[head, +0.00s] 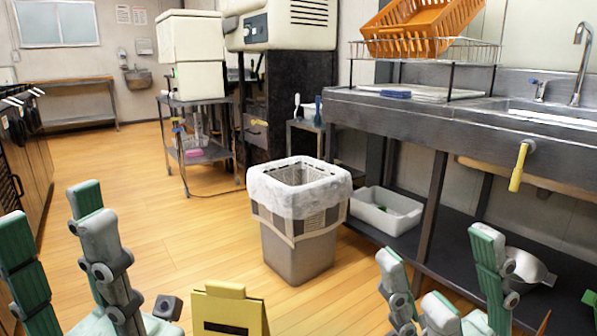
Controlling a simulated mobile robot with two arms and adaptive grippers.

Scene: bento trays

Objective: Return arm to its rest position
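My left gripper (58,235) shows at the lower left, with its green-and-grey fingers pointing up and spread apart. Nothing shows between them. My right gripper (438,262) shows at the lower right, also with its fingers up and spread apart. It looks empty, in front of the steel sink counter's lower shelf. Both arms behind the grippers are mostly out of the frame. No bento trays are in view.
A lined grey bin (298,250) stands on the wooden floor ahead. The steel sink counter (400,110) runs along the right, with an orange crate (415,28) on a rack. A wheeled cart (195,125) stands behind. Open floor (150,200) lies left of the bin.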

